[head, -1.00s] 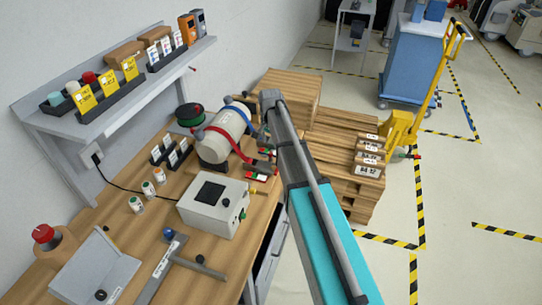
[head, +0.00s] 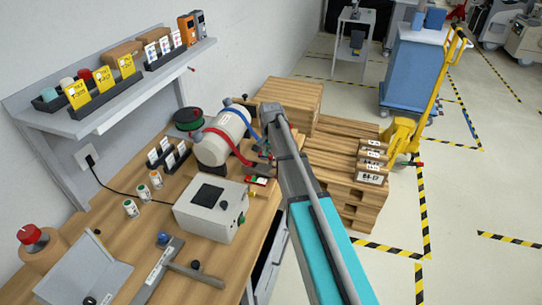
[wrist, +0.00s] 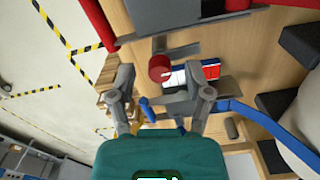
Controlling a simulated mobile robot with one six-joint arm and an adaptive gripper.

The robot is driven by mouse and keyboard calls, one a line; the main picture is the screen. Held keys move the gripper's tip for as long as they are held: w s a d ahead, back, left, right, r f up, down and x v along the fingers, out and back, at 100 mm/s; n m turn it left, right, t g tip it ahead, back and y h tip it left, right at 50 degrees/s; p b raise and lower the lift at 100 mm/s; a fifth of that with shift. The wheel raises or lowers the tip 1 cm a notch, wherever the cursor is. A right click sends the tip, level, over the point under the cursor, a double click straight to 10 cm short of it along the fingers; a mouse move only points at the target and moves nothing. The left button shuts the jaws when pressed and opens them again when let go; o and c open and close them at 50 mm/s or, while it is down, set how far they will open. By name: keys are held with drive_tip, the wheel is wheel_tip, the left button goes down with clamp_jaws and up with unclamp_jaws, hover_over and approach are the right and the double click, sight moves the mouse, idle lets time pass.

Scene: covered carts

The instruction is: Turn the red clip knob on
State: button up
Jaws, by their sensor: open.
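The red clip knob (wrist: 160,68) is a short red cylinder on a grey stem, seen in the wrist view. My gripper (wrist: 168,73) is open, with one grey finger on each side of the knob and gaps between. I cannot tell whether the fingertips reach its depth. In the head view my gripper (head: 263,150) is beside the right end of a white cylinder (head: 221,139) with a red and a blue strap, at the bench's right edge. My arm hides much of this spot, and I cannot make out the knob there.
The wooden bench (head: 135,232) holds a grey box (head: 208,212) with a dark screen, small bottles and a green spool (head: 188,118). Wooden pallets (head: 340,165) stand right of the bench. A blue strap (wrist: 245,110) runs close to my right finger in the wrist view.

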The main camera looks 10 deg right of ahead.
clamp_jaws()
idle(0.3)
